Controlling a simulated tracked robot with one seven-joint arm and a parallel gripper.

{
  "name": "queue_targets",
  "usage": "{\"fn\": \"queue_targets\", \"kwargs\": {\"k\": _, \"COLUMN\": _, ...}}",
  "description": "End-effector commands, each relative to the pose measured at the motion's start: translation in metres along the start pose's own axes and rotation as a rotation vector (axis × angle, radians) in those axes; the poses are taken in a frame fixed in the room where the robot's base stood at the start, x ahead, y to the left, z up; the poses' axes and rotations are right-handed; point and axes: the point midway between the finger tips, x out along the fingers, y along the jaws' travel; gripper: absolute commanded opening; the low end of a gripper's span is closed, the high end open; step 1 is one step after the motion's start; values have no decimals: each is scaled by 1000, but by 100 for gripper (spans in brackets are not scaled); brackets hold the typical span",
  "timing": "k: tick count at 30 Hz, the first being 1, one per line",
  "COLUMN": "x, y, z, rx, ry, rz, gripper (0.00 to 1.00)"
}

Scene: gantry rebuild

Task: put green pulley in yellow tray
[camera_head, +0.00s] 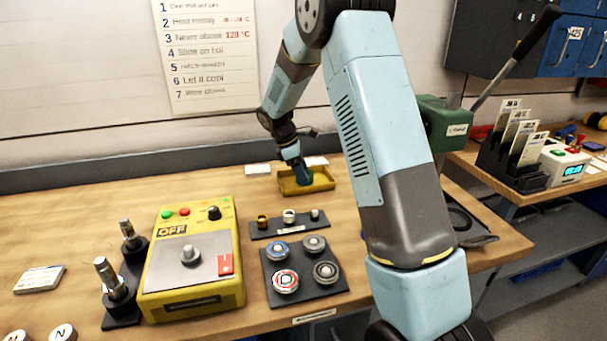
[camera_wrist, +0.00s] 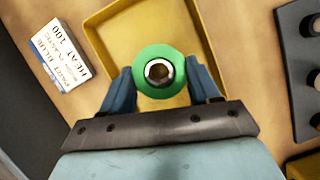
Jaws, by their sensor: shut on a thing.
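The green pulley (camera_wrist: 160,72) is a round green ring with a metal-lined bore, seen face-on in the wrist view. My gripper (camera_wrist: 160,85) is shut on it, with one blue finger on each side. The yellow tray (camera_wrist: 190,22) lies behind the pulley in the wrist view. In the head view the yellow tray (camera_head: 325,183) sits at the back of the bench, and my gripper (camera_head: 303,178) is at it, pointing down. I cannot tell whether the pulley touches the tray floor.
A white label card (camera_wrist: 58,55) lies left of the tray. A dark rack with small bushings (camera_head: 290,222) and a dark plate with several pulleys (camera_head: 303,290) stand in front of it. A yellow heater box (camera_head: 190,260) stands at left. A green press (camera_head: 440,125) is at right.

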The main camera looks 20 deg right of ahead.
Motion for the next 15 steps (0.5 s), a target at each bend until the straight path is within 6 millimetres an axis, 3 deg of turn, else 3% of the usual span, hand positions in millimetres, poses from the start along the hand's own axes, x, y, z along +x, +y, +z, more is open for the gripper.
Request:
{"fn": "queue_targets", "kwargs": {"k": 12, "x": 9, "y": 0, "z": -3, "rx": 0, "ry": 0, "rz": 0, "gripper": 20}}
{"fn": "queue_targets", "kwargs": {"k": 13, "x": 9, "y": 0, "z": -3, "rx": 0, "ry": 0, "rz": 0, "gripper": 64}}
{"fn": "queue_targets", "kwargs": {"k": 15, "x": 9, "y": 0, "z": -3, "rx": 0, "ry": 0, "rz": 0, "gripper": 71}}
